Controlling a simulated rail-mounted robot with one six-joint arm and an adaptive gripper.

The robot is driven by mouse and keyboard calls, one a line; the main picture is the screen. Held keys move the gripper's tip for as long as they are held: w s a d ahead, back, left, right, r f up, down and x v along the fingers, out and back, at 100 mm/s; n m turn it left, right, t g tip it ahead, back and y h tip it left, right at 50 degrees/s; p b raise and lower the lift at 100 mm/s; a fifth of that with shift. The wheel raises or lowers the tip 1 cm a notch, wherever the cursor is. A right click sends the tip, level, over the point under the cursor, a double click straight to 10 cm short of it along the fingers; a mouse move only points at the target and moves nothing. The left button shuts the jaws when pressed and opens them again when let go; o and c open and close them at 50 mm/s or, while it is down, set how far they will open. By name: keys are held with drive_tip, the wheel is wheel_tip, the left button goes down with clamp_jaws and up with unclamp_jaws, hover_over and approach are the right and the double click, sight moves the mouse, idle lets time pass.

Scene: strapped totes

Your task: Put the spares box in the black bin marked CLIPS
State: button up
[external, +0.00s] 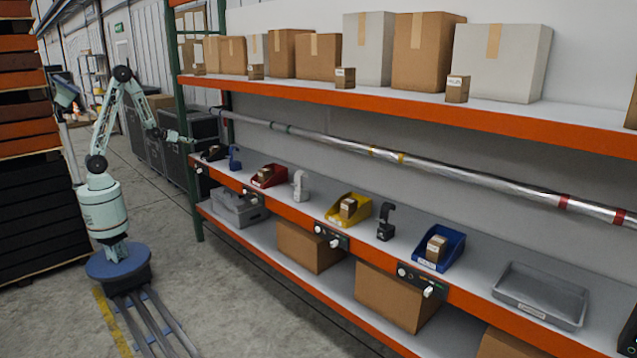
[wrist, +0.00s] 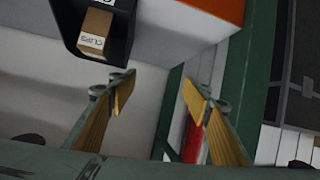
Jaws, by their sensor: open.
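The black bin (external: 213,154) stands at the far left end of the middle shelf. In the wrist view the black bin (wrist: 124,42) is at the top left, with a small brown box (wrist: 97,24) in it whose white label seems to read CLIPS. My gripper (external: 188,139) is beside that end of the shelf, close to the black bin. In the wrist view my gripper (wrist: 159,78) is open and empty, its yellow-padded fingers apart below the bin. I cannot tell which box is the spares box; small labelled boxes (external: 457,89) stand on the upper shelf, their print too small to read.
A red bin (external: 257,184), a yellow bin (external: 361,220) and a blue bin (external: 455,262) hold small boxes. A grey tray (external: 540,296) looks empty. A metal pipe (external: 430,167) runs above the middle shelf. A green upright (external: 185,150) stands near my gripper.

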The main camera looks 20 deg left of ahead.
drive_tip(key=s+a+r+g+y, duration=0.1)
drive_tip(key=s+a+r+g, duration=0.1)
drive_tip(key=s+a+r, duration=0.4)
drive_tip(key=s+a+r+g+y, duration=0.1)
drive_tip(key=s+a+r, duration=0.1)
drive_tip(key=s+a, duration=0.35)
drive_tip(key=s+a+r+g, duration=0.1)
drive_tip(key=s+a, duration=0.4)
drive_tip(key=s, duration=0.5)
drive_tip(key=s+a+r+n+g+y, duration=0.1)
drive_tip(key=s+a+r+g, duration=0.1)
drive_tip(key=s+a, duration=0.4)
drive_tip(key=s+a+r+n+g, duration=0.1)
drive_tip(key=s+a, duration=0.5)
drive_tip(key=s, duration=1)
drive_tip(key=shift+r+g+y, duration=0.4)
drive_tip(key=shift+r+g, duration=0.3)
drive_tip(key=shift+r, duration=0.05)
